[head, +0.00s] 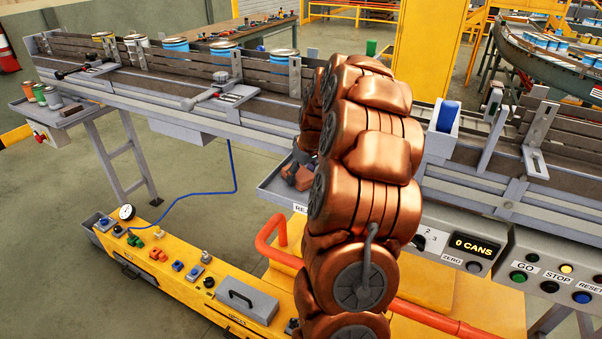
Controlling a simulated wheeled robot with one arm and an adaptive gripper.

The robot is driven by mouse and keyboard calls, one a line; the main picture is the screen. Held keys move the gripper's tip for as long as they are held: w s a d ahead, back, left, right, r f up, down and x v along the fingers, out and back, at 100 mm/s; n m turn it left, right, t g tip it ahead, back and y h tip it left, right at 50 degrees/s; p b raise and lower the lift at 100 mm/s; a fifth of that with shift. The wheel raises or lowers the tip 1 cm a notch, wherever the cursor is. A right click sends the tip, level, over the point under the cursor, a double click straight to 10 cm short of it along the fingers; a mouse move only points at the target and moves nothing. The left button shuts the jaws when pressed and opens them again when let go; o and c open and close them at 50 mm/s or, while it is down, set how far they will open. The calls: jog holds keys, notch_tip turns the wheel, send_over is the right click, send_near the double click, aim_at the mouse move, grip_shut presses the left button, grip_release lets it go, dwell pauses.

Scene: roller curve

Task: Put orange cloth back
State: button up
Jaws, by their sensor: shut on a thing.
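My copper arm rises through the middle of the head view and bends over toward the grey tray (272,191) on the conveyor's front side. My gripper (295,176) shows only in part, at the arm's left edge, low over or in this tray. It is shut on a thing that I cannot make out. Small brownish-orange shapes show there, but I cannot tell cloth from gripper parts. No orange cloth is clearly seen elsewhere. The tray's label is cut off by my arm after "RE", and its right part is hidden.
The conveyor (150,85) with several cans runs behind my arm. A control panel (470,245) reading "0 CANS" is on the right. A yellow cart (180,272) with fittings and a grey box (246,298) stands low left. A red-orange pipe (430,316) crosses in front.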

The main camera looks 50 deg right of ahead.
jog(key=o, duration=1.1)
jog(key=shift+r, duration=0.35)
jog(key=b+v, duration=0.3)
jog(key=v, duration=0.9)
jog(key=s+a+f+n+g+y, duration=0.1)
jog(key=s+a, duration=0.1)
jog(key=a, duration=1)
jog(key=s+a+f+n+g, duration=0.1)
jog(key=s+a+f, duration=0.15)
jog(key=a, duration=1.05)
jog(key=s+a+f+g, duration=0.1)
jog(key=s+a+f, duration=0.1)
jog(key=s+a, duration=0.2)
jog(key=s+a+f+g, duration=0.1)
jog(key=s+a+f, duration=0.2)
jog(key=s, duration=0.7)
jog(key=s+a+f+g, duration=0.1)
jog(key=s+a+f, duration=0.1)
jog(key=s+a, duration=0.3)
jog(key=shift+s+f+m+h, duration=0.15)
jog(key=shift+s+m+h, duration=0.2)
jog(key=shift+s, duration=0.85)
jog(key=shift+a, duration=0.1)
